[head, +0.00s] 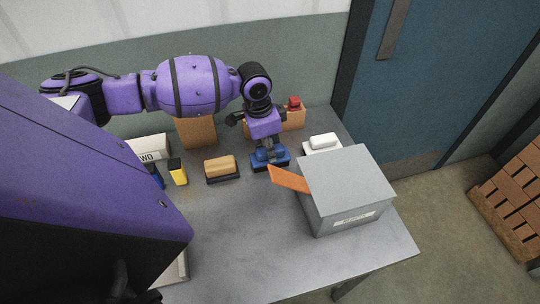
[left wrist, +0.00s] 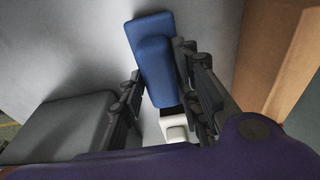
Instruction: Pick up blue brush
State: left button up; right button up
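The blue brush (head: 270,160) sits on the grey table at the back, left of the grey box. My left gripper (head: 269,148) points down over it. In the left wrist view the blue brush (left wrist: 153,60) lies between the two fingers of my left gripper (left wrist: 160,62), one on each side. The fingers are close to its sides, but I cannot tell whether they touch or grip it. No gap between brush and table can be made out. My right gripper is not in view.
A grey box (head: 345,185) with an orange piece (head: 288,179) stands right of the brush. A tan-topped brush (head: 221,167) and a yellow block (head: 178,172) lie left. A white item (head: 323,141) and brown blocks (head: 197,131) stand behind. The table (head: 235,235) is clear in front.

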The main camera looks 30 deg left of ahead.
pick_arm(q)
grip_shut()
notch_tip(320, 180, up, 11)
jog(key=shift+f, duration=0.2)
dwell(0.3)
